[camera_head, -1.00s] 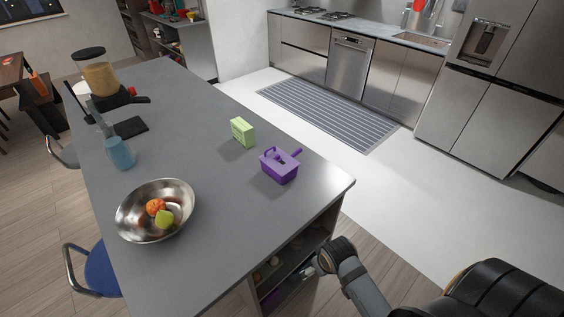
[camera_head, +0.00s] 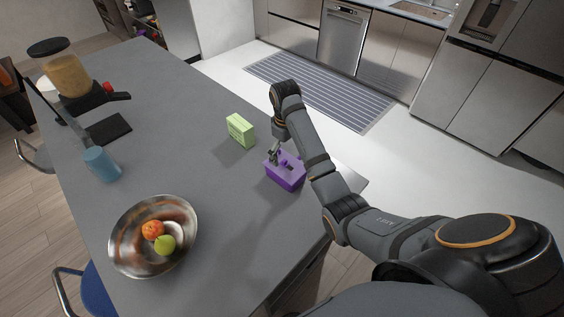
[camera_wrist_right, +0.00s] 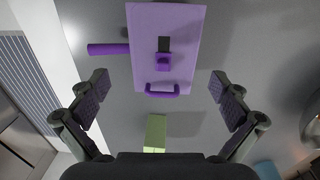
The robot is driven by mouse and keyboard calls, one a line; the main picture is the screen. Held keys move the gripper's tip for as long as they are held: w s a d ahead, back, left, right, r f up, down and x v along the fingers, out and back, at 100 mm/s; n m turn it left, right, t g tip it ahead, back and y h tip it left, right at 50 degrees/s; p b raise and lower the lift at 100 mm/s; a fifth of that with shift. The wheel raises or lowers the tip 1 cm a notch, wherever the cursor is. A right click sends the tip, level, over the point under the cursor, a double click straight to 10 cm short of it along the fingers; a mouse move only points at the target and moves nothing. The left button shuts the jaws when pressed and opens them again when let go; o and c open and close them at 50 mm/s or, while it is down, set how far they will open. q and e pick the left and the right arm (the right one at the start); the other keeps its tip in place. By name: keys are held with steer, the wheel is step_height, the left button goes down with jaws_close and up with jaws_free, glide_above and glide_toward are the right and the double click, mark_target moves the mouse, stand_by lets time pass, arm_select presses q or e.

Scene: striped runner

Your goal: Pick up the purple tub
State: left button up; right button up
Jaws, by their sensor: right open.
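The purple tub (camera_head: 284,177) stands on the grey counter near its right edge. In the right wrist view the tub (camera_wrist_right: 178,28) fills the upper middle, with a dark and purple latch on top and handles at its side and end. My right gripper (camera_head: 276,155) is just above the tub's far left part and partly hides its top. In the right wrist view the open fingers of my right gripper (camera_wrist_right: 158,88) are spread wide with nothing between them, and the tub lies beyond their tips. My left gripper is not in view.
A green box (camera_head: 240,130) stands behind the tub on the counter (camera_head: 200,170). A metal bowl with fruit (camera_head: 180,215), a blue cup (camera_head: 102,164) and a blender (camera_head: 75,72) are to the left. The counter between bowl and tub is clear.

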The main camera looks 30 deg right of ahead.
mark_target(292, 170)
steer(key=shift+r, duration=0.2)
steer(key=shift+s+f+b, duration=0.35)
steer(key=shift+s+b, duration=0.4)
steer(key=shift+s, duration=0.1)
step_height(292, 170, down, 3)
steer(key=b, duration=0.3)
steer(key=shift+d, duration=0.1)
steer(key=shift+w+f+b, duration=0.3)
steer(key=shift+f+b, duration=0.25)
steer(key=shift+f, duration=0.15)
steer(key=shift+s+d+f, duration=0.1)
steer(key=shift+f, duration=0.15)
steer(key=f+b, duration=0.1)
steer(key=s+f+b, duration=0.1)
steer(key=shift+f+b, duration=0.3)
steer(key=shift+f, duration=0.05)
steer(key=shift+w+d+f, duration=0.15)
steer(key=shift+f, duration=0.75)
steer(key=shift+r, duration=0.1)
steer(key=c, duration=1.4)
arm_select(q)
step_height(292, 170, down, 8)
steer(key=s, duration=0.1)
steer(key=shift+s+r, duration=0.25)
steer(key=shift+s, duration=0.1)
arm_select(e)
steer(key=shift+c, duration=1)
arm_select(q)
steer(key=shift+p, duration=0.35)
